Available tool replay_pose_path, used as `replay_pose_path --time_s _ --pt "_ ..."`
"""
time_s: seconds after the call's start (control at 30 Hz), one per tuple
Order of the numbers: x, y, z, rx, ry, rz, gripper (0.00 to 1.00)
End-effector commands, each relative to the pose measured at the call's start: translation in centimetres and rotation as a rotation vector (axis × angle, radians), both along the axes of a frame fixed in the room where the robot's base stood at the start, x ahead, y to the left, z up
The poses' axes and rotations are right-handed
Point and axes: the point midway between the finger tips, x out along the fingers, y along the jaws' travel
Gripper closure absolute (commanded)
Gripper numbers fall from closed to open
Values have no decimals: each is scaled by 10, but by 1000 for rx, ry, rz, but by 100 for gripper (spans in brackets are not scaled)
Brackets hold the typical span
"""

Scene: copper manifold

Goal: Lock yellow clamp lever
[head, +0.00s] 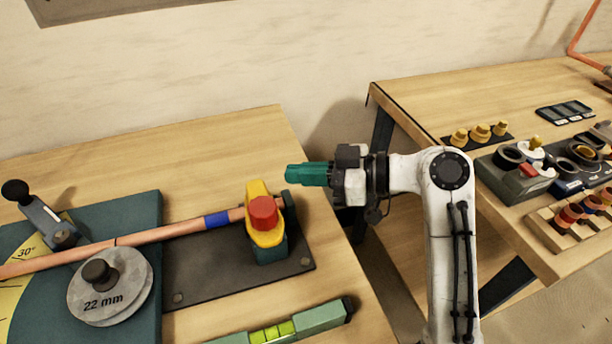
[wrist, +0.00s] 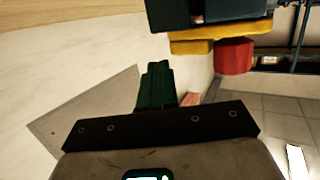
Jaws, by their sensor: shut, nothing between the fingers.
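The yellow clamp lever (head: 258,190) with its red knob (head: 264,213) sits on a dark green clamp block (head: 271,249) at the right end of the bender's dark plate. A copper pipe (head: 160,233) with a blue band (head: 216,219) runs into the clamp. My gripper (head: 288,174) has green fingers that are shut and empty. It is to the right of the lever in the head view, apart from it. In the wrist view the fingers (wrist: 156,70) point up the picture, and the yellow lever (wrist: 190,46) and red knob (wrist: 234,57) are at the upper right.
A 22 mm disc (head: 110,290) and a black-knobbed handle (head: 40,212) stand at the left. A green spirit level (head: 285,330) lies in front. A gap separates this bench from the right bench (head: 420,95), which holds yellow fittings (head: 480,132) and tools.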

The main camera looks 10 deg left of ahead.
Motion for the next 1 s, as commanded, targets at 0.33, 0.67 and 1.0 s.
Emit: replay_pose_path --time_s 0.33,0.67,1.0 --pt "24 -41 8 1 -1 -7 100" --pt "46 -79 17 -1 0 -5 100" --pt "46 -89 1 -29 38 -35 100"
